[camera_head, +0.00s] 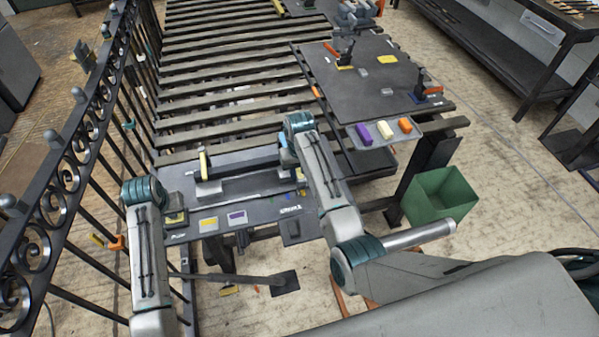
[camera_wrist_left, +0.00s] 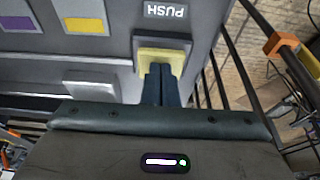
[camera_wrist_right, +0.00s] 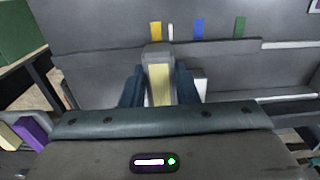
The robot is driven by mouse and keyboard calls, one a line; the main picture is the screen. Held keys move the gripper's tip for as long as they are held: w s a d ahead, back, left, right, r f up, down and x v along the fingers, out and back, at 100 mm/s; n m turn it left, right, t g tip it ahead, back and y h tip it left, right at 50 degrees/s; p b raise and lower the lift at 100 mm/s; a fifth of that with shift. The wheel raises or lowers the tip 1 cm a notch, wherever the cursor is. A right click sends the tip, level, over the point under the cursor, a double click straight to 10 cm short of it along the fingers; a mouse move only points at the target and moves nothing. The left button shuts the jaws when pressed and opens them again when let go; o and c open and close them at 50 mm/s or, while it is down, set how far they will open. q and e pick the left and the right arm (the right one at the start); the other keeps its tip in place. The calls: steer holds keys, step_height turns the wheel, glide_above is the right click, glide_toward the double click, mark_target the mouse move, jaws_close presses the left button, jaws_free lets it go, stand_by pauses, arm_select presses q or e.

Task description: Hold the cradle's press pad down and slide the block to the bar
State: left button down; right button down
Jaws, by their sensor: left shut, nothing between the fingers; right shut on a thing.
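The yellow press pad (camera_wrist_left: 165,58) lies in a dark frame by the word PUSH, and shows in the head view (camera_head: 175,218) at the cradle's left end. My left gripper (camera_wrist_left: 162,75) is shut with its fingertips on the pad, or just over it; contact is hard to tell. My right gripper (camera_wrist_right: 159,85) is shut on a grey block with a pale yellow face (camera_wrist_right: 160,84), at the right part of the grey cradle (camera_head: 262,209). In the head view my right arm hides most of this block. An upright yellow-faced piece (camera_head: 204,163) stands at the cradle's left; I cannot tell if it is the bar.
Yellow (camera_wrist_right: 155,31), blue (camera_wrist_right: 198,28) and green marks line the cradle board. A tray (camera_head: 364,143) with purple, cream and orange blocks lies behind my right arm. A green bin (camera_head: 440,200) stands at right. An iron railing (camera_head: 75,150) runs close along the left.

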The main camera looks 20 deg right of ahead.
arm_select(q)
steer(key=shift+f, duration=0.1)
arm_select(e)
steer(key=shift+d, duration=0.25)
steer(key=c, duration=1.1)
jaws_free()
step_height(320, 180, up, 8)
steer(key=shift+f, duration=0.2)
arm_select(q)
steer(key=shift+r+p, duration=0.55)
steer(key=shift+r, duration=0.6)
arm_select(e)
steer(key=shift+r, duration=0.5)
arm_select(q)
steer(key=shift+r, duration=2.4)
